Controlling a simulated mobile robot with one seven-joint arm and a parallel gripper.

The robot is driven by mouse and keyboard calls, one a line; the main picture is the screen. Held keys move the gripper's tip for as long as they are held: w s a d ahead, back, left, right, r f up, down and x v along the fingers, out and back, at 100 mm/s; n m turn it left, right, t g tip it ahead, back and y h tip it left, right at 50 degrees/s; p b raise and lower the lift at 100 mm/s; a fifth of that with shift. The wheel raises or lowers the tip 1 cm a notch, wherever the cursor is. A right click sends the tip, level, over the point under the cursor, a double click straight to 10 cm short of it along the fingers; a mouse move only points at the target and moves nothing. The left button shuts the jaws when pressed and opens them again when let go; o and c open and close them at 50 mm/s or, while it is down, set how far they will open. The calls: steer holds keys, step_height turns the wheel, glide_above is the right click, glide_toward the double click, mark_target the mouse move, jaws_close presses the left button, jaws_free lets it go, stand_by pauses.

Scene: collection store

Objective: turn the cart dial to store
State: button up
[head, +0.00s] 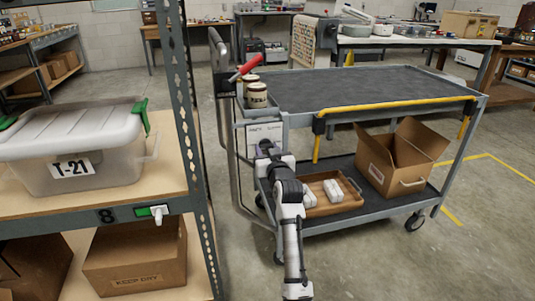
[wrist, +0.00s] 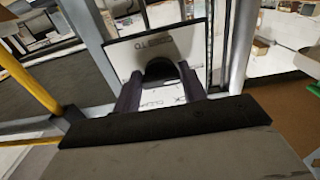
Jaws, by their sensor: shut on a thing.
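The cart (head: 362,92) stands at the middle, with a white dial panel (head: 262,134) on its near left end, under the handle side. In the wrist view the panel (wrist: 187,45) shows upside down, with dark lettering along its edges. The dark round dial (wrist: 158,69) is in the panel's middle. My gripper (wrist: 160,86) is shut on the dial, one finger on each side. In the head view my gripper (head: 266,151) is at the panel and hides the dial. I cannot tell which word the dial points to.
A shelf rack (head: 186,130) with a lidded tub (head: 85,150) stands close on the left. The cart's lower deck holds a wooden tray (head: 326,207) and an open cardboard box (head: 382,169). Jars (head: 257,95) and a red-handled thing (head: 247,68) are on its upper left end.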

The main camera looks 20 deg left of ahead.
stand_by(0.4)
steer(key=o, duration=1)
steer(key=v, duration=0.7)
steer(key=shift+s+d, duration=0.2)
